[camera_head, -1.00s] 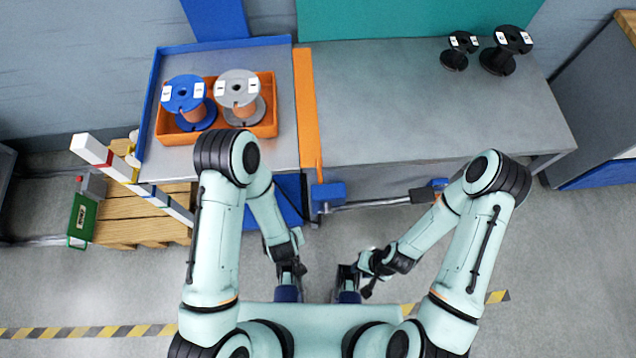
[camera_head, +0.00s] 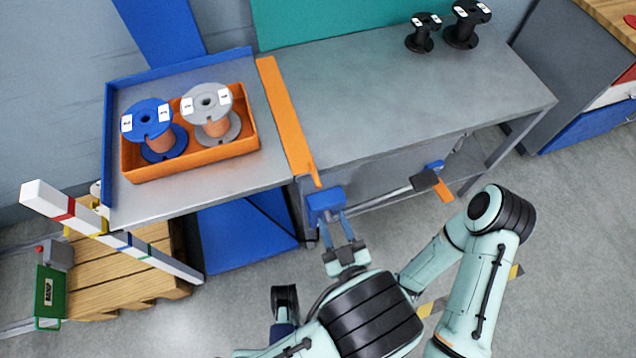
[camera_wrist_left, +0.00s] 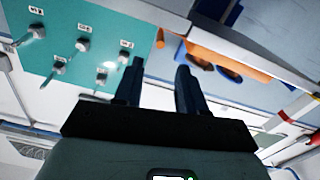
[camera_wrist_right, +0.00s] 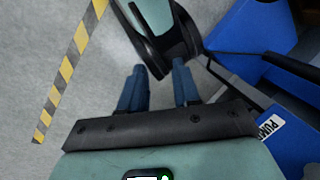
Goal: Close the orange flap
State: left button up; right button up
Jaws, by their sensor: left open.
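In the head view a long orange strip (camera_head: 285,115) runs front to back across the grey bench top; it appears to be the flap. A smaller orange piece (camera_head: 444,190) hangs under the bench's front edge, beside a dark and blue part. I cannot tell whether they are connected. A blue block (camera_head: 325,203) sits at the strip's front end. My left gripper (camera_head: 342,225) is open just in front of that block, fingers pointing at it; contact is unclear. Its spread fingers show in the left wrist view (camera_wrist_left: 158,75). My right gripper (camera_wrist_right: 158,80) is open and empty, pointing at the floor.
An orange tray (camera_head: 190,164) on the bench holds a blue spool (camera_head: 148,118) and a grey spool (camera_head: 207,102). Two black spools (camera_head: 462,28) stand at the back right. A wooden pallet (camera_head: 130,280) and a striped post (camera_head: 60,205) are at left. The bench's middle is clear.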

aim_at(318, 182)
pick_arm(q)
jog(key=b+x, duration=0.1)
jog(key=x, duration=1)
jog(key=shift+w+a+f, duration=0.1)
jog(key=shift+w, duration=0.1)
pick_arm(e)
jog(key=shift+w+d+f+t, duration=0.3)
jog(key=shift+w+d+f, duration=0.05)
jog(key=shift+w+f, duration=0.4)
pick_arm(q)
grip_shut()
